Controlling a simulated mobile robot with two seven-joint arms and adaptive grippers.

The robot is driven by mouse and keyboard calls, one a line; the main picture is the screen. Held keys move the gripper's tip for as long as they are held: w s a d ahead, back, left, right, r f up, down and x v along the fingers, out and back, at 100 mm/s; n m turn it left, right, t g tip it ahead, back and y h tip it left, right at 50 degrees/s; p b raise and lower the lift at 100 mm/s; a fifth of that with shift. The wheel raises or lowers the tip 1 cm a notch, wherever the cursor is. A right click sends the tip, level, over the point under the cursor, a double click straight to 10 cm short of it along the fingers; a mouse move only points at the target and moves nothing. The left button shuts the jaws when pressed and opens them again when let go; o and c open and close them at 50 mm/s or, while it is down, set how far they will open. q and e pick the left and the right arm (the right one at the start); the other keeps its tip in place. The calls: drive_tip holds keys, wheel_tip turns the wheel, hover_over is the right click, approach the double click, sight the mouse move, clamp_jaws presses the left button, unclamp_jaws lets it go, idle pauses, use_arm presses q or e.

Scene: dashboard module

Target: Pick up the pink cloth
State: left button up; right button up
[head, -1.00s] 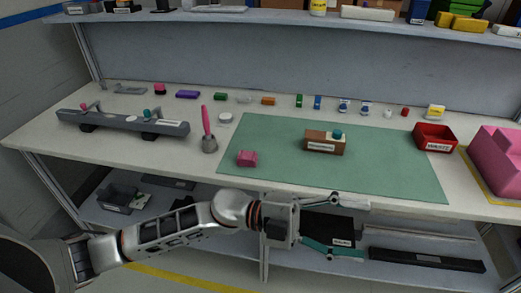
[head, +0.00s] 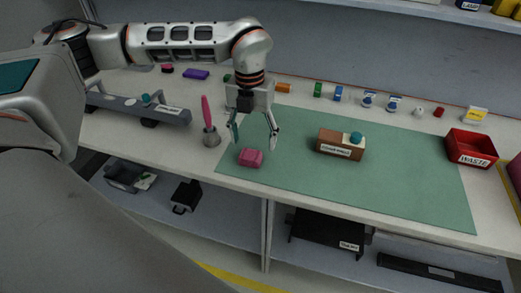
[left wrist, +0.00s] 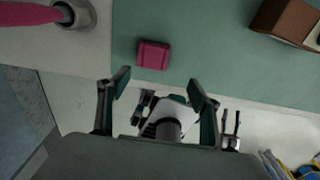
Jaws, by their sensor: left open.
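The pink cloth (head: 251,157) is a small folded block lying on the green mat (head: 400,190) near its front left corner. It also shows in the left wrist view (left wrist: 153,54), ahead of the fingers. My left gripper (head: 254,143) points down above the mat, just behind and over the cloth in the head view. Its fingers are spread and empty, and it also shows open in the left wrist view (left wrist: 160,84). My right gripper is not in view.
A pink-handled brush in a grey holder (head: 211,135) stands just left of the cloth. A brown block with a teal knob (head: 340,144) sits on the mat to the right. A red waste bin (head: 471,148) is farther right. The mat between is clear.

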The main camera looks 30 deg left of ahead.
sight(250, 154)
use_arm(q)
drive_tip(key=shift+w+a+r, duration=0.2)
drive_tip(key=shift+w+a, duration=0.05)
drive_tip(key=shift+a, duration=0.3)
drive_tip(key=shift+a+f, duration=0.1)
drive_tip(key=shift+f, duration=1)
drive_tip(key=shift+w+a+f, duration=0.15)
drive_tip(key=shift+f, duration=2.55)
drive_tip(key=c, duration=1.2)
